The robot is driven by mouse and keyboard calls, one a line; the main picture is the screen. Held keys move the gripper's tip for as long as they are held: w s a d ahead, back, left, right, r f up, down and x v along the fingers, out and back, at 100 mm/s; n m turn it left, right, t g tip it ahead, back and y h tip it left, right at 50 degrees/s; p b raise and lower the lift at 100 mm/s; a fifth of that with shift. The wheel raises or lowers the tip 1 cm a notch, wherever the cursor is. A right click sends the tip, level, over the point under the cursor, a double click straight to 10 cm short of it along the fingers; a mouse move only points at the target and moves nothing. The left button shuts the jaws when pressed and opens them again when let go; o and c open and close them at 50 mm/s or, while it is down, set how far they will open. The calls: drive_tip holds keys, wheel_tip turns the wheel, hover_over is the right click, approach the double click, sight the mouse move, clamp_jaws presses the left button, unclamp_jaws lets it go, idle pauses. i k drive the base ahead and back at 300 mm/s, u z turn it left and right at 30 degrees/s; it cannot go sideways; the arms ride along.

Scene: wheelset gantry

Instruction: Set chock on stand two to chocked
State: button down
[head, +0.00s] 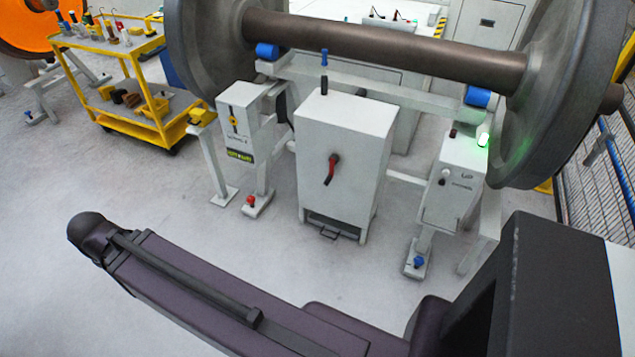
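A wheelset stand holds a brown axle (385,48) with a large grey wheel (207,50) at the left and another wheel (565,80) at the right. Blue rollers (478,97) sit under the axle. A grey box (238,125) on the stand's left side has a yellow knob and a label too small to read surely. My gripper is not in view; only my arm crosses the foreground.
Between the boxes stands a grey cabinet (348,130) with a red handle (332,168) and a blue-topped lever (324,70). A yellow tool cart (140,130) stands at the left. A mesh fence (600,190) is at the right. Floor in front of the stand is clear.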

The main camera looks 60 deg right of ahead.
sight(201, 118)
drive_tip(key=i, duration=4.9)
